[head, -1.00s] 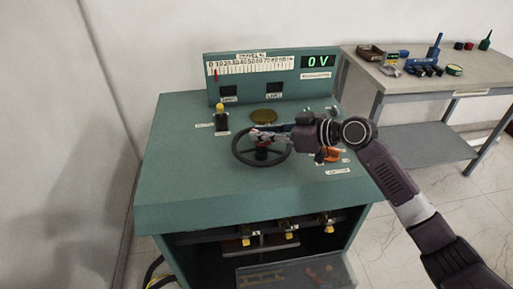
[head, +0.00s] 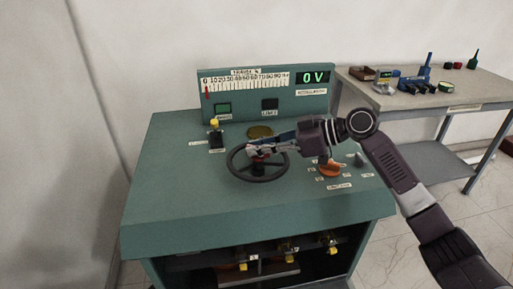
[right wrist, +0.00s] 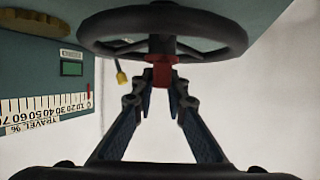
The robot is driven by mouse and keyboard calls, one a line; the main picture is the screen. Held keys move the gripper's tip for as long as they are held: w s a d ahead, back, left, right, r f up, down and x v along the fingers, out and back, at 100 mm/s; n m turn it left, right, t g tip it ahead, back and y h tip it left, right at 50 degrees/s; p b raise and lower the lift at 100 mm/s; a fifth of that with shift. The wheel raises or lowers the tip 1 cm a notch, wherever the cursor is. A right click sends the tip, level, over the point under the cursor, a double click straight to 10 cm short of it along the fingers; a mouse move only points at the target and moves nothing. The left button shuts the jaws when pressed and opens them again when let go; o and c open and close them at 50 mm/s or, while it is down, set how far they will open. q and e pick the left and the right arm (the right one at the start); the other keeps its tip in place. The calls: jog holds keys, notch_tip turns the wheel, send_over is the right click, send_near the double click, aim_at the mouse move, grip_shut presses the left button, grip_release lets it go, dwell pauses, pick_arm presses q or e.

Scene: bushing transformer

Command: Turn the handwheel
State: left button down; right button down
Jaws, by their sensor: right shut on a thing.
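The black handwheel (head: 241,175) with a red hub lies flat on top of the green control desk. In the right wrist view the handwheel (right wrist: 210,42) fills the top, with the red hub (right wrist: 162,72) below its centre. My right gripper (head: 262,151) reaches in from the right over the wheel. In the right wrist view my right gripper's fingertips (right wrist: 161,90) are closed in on both sides of the red hub. The digital display (head: 315,78) reads 0 V, and the red pointer (head: 207,92) is at the left end of the travel scale. My left gripper is not in view.
A yellow-tipped lever (head: 214,124) stands left of the wheel, and an orange knob (head: 329,169) is to its right. A side table (head: 430,101) with small tools stands at the right.

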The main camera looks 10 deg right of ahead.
jog(key=c, duration=1.9)
grip_release()
jog(key=shift+a, duration=0.1)
jog(key=shift+c, duration=0.2)
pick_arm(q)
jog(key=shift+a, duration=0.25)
pick_arm(e)
jog(key=v, duration=1.2)
jog(key=shift+f, duration=0.2)
